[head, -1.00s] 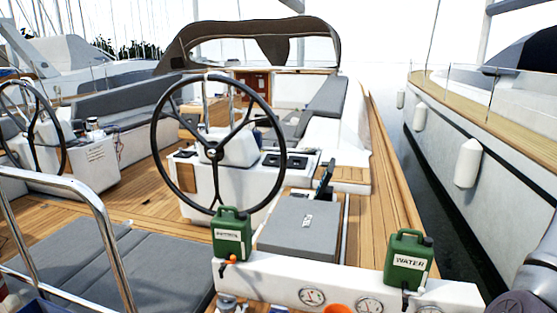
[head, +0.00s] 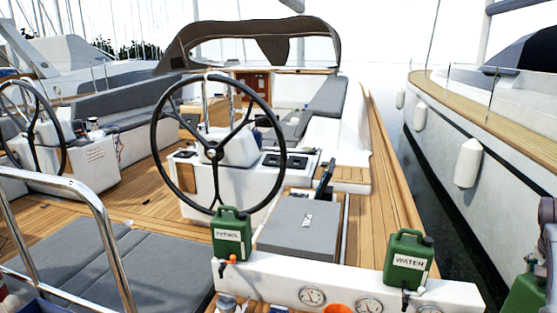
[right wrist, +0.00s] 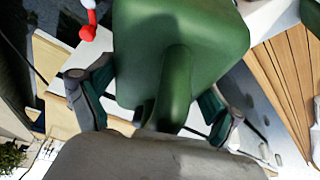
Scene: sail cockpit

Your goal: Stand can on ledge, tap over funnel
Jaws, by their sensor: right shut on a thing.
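A third green can (head: 526,296) shows at the right edge of the head view, partly cut off. My right gripper (right wrist: 155,105) is shut on this can's handle (right wrist: 176,80), and the can's green body (right wrist: 180,40) fills the top middle of the right wrist view. A green petrol can (head: 231,235) with an orange-red tap stands upright on the left of the white ledge (head: 290,280). A green water can (head: 408,262) with a dark tap stands upright on its right. An orange funnel (head: 337,308) is partly cut off below the ledge. My left gripper is not in view.
Round gauges (head: 312,296) are set in the ledge front. The ledge top between the two standing cans is clear. A steering wheel (head: 214,150) and a grey box (head: 300,228) stand behind. A steel rail (head: 105,230) is at left. In the right wrist view a red part (right wrist: 88,30) shows beside the can.

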